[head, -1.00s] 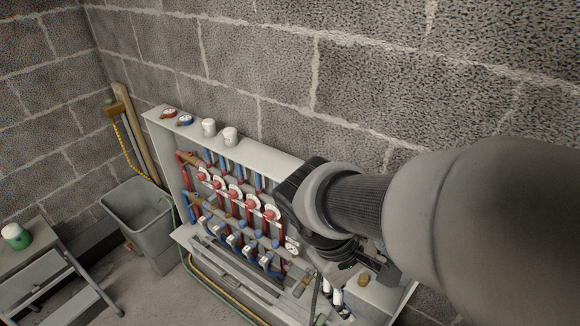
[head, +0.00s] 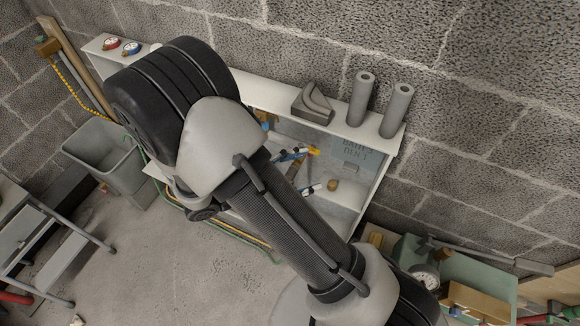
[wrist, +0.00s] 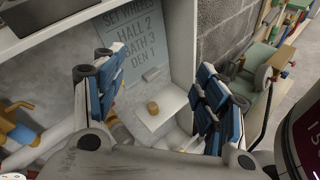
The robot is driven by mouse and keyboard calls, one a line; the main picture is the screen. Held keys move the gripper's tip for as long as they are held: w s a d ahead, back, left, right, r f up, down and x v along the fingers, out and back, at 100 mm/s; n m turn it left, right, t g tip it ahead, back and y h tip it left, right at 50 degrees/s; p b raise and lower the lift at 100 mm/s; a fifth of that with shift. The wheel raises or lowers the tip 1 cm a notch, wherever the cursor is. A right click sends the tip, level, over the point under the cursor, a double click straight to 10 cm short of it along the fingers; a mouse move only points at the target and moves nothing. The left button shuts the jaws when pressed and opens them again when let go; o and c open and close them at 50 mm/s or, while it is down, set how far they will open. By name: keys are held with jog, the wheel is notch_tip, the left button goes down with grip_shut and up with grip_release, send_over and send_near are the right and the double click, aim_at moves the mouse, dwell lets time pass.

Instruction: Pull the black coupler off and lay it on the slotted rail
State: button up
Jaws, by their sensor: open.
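My gripper (head: 303,172) is open and empty inside the right end of the white cabinet, its two blue-padded fingers apart. In the wrist view the gripper (wrist: 152,76) faces the cabinet's back wall and right corner. A small brass-coloured cylinder (wrist: 153,107) stands on a pale ledge (wrist: 165,112) beyond and between the fingers; it also shows in the head view (head: 332,185). I cannot make out the black coupler in either view. I cannot pick out the slotted rail; my arm covers most of the cabinet's inside in the head view.
Two grey foam tubes (head: 361,98) and a grey block (head: 312,103) stand on the cabinet's top (head: 265,98). A green bench (head: 450,265) with clutter is at right. A grey bin (head: 108,155) stands at left.

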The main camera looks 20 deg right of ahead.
jog(key=w+a+f+n+t+y+p, duration=0.1)
jog(key=a+f+n+t, duration=0.2)
jog(key=f+n+t, duration=0.2)
jog(key=w+a+f+n+t+y, duration=0.1)
jog(key=a+f+n+t, duration=0.2)
jog(key=f+n+t, duration=0.3)
notch_tip(320, 180, down, 4)
jog(key=shift+w+a+r+n+p, duration=0.15)
jog(key=shift+a+r+n+p, duration=0.05)
jog(key=shift+n+p, duration=0.25)
jog(key=shift+x, duration=4.55)
jog(key=shift+b, duration=0.45)
grip_shut()
jog(key=v, duration=0.6)
